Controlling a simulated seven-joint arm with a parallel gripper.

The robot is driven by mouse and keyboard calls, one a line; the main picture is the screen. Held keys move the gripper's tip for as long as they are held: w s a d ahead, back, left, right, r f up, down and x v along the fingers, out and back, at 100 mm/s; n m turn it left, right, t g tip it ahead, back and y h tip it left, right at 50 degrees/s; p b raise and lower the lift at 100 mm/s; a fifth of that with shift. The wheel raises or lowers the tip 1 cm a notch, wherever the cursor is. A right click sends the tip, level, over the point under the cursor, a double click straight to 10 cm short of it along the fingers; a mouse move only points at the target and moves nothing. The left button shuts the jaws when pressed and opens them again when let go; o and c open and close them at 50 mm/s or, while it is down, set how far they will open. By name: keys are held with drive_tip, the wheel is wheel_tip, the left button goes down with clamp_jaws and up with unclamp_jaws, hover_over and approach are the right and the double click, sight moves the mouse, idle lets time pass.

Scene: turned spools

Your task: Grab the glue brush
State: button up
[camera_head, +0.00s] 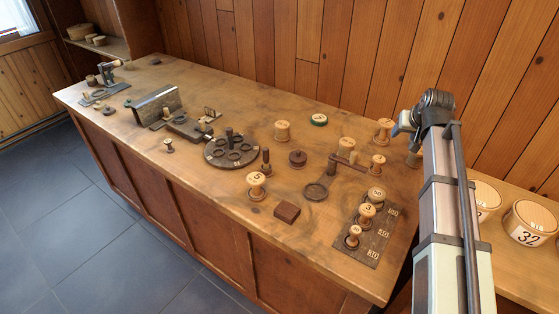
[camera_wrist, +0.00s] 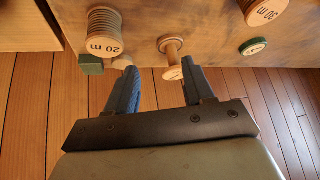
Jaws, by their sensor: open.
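I cannot clearly make out the glue brush. A small upright piece with a dark handle (camera_head: 266,160) stands mid-bench in the head view, but I cannot tell whether it is the brush. My gripper (camera_head: 404,130) is over the bench's back right part, far from that piece. In the wrist view my gripper (camera_wrist: 161,70) is open, with two blue-grey fingers apart and nothing held between them. A small wooden spool (camera_wrist: 171,46) shows beyond the gap between the fingertips.
A "20 m" spool (camera_wrist: 104,30), a "30 m" spool (camera_wrist: 262,10) and a green disc (camera_wrist: 253,46) show in the wrist view.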

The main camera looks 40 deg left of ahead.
drive_tip(key=s+a, duration=0.5)
drive_tip(key=a, duration=0.1)
drive_tip(key=s+a+r+n, duration=0.1)
drive_tip(key=s+a, duration=0.3)
drive_tip(key=a, duration=0.1)
drive_tip(key=s+a+n, duration=0.1)
drive_tip(key=s+a, duration=0.4)
drive_tip(key=a, duration=0.1)
drive_tip(key=shift+s+a+r+g+y, duration=0.25)
drive_tip(key=shift+s+a+g+y, duration=0.1)
drive_tip(key=shift+g+y, duration=0.05)
drive_tip(key=n, duration=0.2)
approach(266, 157)
drive_tip(key=d+r, duration=0.1)
drive_tip(key=shift+g+y, duration=0.3)
drive_tip(key=x, duration=0.8)
drive_tip(key=shift+w+f, duration=0.1)
drive_tip(key=shift+w, duration=0.4)
drive_tip(key=shift+a+x, duration=0.2)
drive_tip(key=shift+x, duration=1.1)
drive_tip(key=shift+a+x, duration=0.15)
drive_tip(key=shift+x, duration=1.1)
drive_tip(key=shift+s, duration=0.1)
clamp_jaws()
